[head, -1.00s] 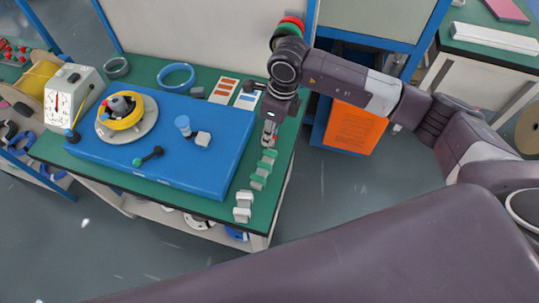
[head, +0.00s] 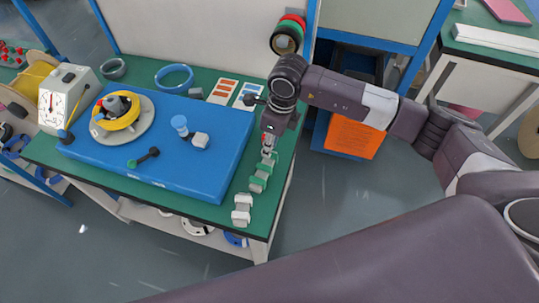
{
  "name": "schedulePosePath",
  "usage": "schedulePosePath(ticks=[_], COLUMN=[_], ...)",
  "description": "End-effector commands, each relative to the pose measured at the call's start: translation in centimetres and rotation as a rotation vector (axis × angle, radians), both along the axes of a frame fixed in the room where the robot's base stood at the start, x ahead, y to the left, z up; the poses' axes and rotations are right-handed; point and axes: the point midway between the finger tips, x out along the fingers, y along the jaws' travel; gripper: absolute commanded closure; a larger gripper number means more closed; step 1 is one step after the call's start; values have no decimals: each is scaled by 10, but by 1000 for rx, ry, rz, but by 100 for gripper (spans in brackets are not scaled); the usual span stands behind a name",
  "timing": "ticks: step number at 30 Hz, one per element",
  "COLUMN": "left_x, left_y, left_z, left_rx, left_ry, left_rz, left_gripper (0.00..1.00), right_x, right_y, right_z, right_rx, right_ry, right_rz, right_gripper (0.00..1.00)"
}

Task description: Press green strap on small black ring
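My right gripper (head: 268,149) points down over the right edge of the green table, at the far end of a row of small green and white pieces. Its fingertips are close to the farthest piece (head: 268,161); I cannot tell whether they touch or hold it. A green and white piece (head: 259,179) stands nearer. I cannot make out for certain which part is the green strap. Red, green and black rings hang on the blue post; the black ring (head: 285,41) is in front. I cannot tell whether it is the small black ring. My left gripper is not in view.
A white dial gauge (head: 56,98) stands left. A blue ring (head: 174,76) lies behind. White pieces (head: 242,209) stand at the front corner.

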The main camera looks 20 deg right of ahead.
Motion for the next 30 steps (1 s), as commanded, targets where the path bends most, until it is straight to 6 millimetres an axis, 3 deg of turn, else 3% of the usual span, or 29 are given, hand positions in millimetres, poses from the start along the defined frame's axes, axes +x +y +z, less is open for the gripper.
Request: schedulePosePath(ticks=[30], left_x=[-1], left_y=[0], left_z=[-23], left_rx=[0], left_ry=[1], left_rz=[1], left_gripper=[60], right_x=[0], right_y=[0], right_z=[-25], right_rx=[0], right_ry=[0], right_rz=[0], right_gripper=[77])
